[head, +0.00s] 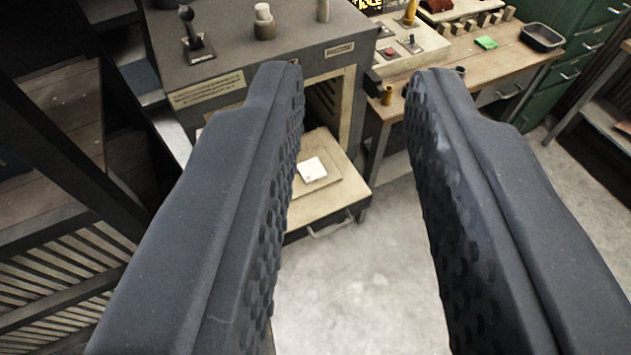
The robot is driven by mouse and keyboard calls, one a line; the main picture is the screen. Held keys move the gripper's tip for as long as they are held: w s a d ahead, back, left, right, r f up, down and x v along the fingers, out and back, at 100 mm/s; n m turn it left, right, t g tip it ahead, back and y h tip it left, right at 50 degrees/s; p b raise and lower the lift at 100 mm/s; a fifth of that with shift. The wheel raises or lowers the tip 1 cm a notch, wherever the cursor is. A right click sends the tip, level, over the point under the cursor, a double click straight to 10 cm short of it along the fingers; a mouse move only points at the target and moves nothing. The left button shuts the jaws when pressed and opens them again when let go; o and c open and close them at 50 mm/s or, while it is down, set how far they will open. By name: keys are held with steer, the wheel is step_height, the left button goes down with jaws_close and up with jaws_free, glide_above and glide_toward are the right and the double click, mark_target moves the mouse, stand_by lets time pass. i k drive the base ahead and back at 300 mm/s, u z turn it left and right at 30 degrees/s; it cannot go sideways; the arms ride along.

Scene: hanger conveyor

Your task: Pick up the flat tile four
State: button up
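My gripper (352,85) is open and empty, with its two dark textured fingers wide apart in the foreground. A small white flat tile (312,170) lies on a pale pull-out tray (335,203) at the front of a grey machine. The tile shows between the fingers, close beside the left one, and is well beyond the fingertips. A tiny mark shows on the tile, but I cannot read whether it is a four. The left finger hides part of the tray and the machine front.
The grey machine (245,45) has a lever and knobs on top. A wooden workbench (480,60) to the right holds a black tray (542,37), a green block (486,43) and a control box. Green drawers (590,50) stand behind. The concrete floor (365,270) is clear.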

mark_target(312, 171)
steer(key=z, duration=1.05)
steer(key=i, duration=1.6)
steer(key=u, duration=1)
